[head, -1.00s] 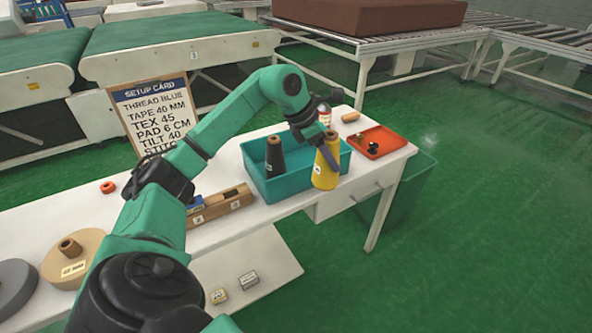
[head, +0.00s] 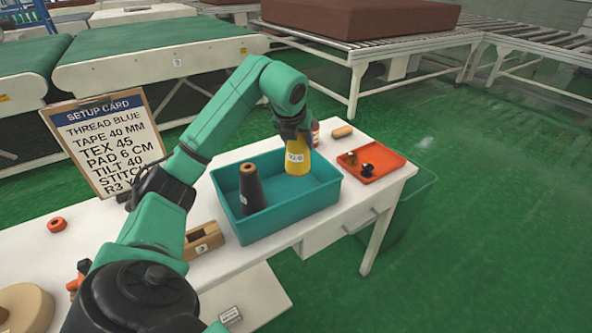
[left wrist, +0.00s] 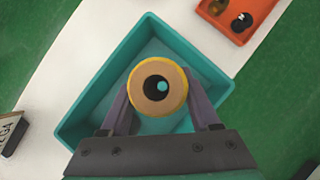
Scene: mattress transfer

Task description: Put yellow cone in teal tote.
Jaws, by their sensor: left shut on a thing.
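The yellow cone (head: 298,158) is held upright by my left gripper (head: 297,132) over the right part of the teal tote (head: 275,226). In the left wrist view the cone's round top (left wrist: 158,88) sits between the two fingers (left wrist: 160,112), with the tote's walls (left wrist: 88,92) around it. The cone's lower end shows inside the tote's outline; I cannot tell whether it touches the floor. A dark cone (head: 252,188) with a brown top stands in the tote's left part. My right gripper is not in view.
An orange tray (head: 388,172) with small dark parts lies right of the tote on the white table (head: 330,225). A setup card (head: 103,135) stands behind. A red-and-white bottle (head: 315,133) is behind the cone.

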